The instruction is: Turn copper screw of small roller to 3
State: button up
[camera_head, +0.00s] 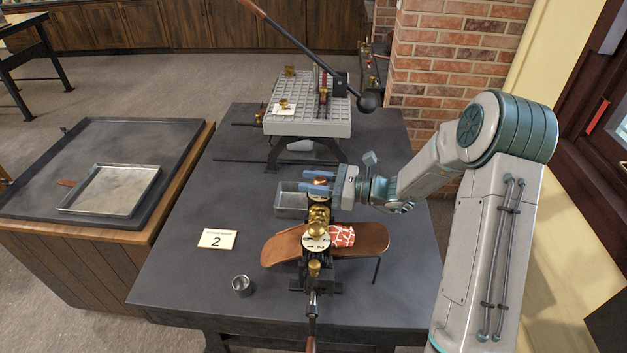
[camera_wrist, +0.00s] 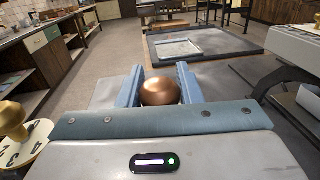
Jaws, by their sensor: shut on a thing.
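The small roller (camera_head: 314,268) stands near the front of the dark table, with brass knobs on top and a curved brown board through it. Its near white dial (camera_head: 309,243) carries black numbers around a brass knob. The round copper screw head (camera_wrist: 160,92) sits between my two blue fingers in the wrist view. My gripper (camera_head: 319,182) is shut on it at the far end of the roller, reaching in from the right. The dial under the copper screw is hidden, so its reading cannot be told. A brass knob (camera_wrist: 12,116) over a numbered dial shows at the left of the wrist view.
A metal tray (camera_head: 290,202) is close to the left of my gripper. A card marked 2 (camera_head: 217,238) and a small metal cup (camera_head: 242,286) are on the table's left. A larger gridded machine (camera_head: 305,125) with a long lever stands behind. A patterned red-and-white cloth (camera_head: 342,236) lies on the board.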

jog(key=n+g, duration=0.2)
jog(key=g, duration=0.1)
jog(key=n+g, duration=0.1)
jog(key=g, duration=0.2)
jog(key=n+g, duration=0.2)
jog(key=shift+s+n+g+h, duration=0.3)
jog(key=shift+s+g, duration=0.05)
jog(key=shift+g, duration=0.05)
jog(key=n+g+h, duration=0.1)
jog(key=g, duration=0.1)
jog(key=n+g+h, duration=0.1)
jog(key=n+g, duration=0.1)
jog(key=n+g+h, duration=0.1)
jog(key=g, duration=0.1)
jog(key=shift+s+d+n+h, duration=0.15)
jog(key=shift+s+n+h, duration=0.15)
jog(key=shift+s, duration=0.1)
jog(key=shift+g, duration=0.3)
jog(key=shift+r, duration=0.1)
jog(key=o, duration=1)
jog(key=shift+c, duration=0.2)
jog(key=shift+d, duration=0.1)
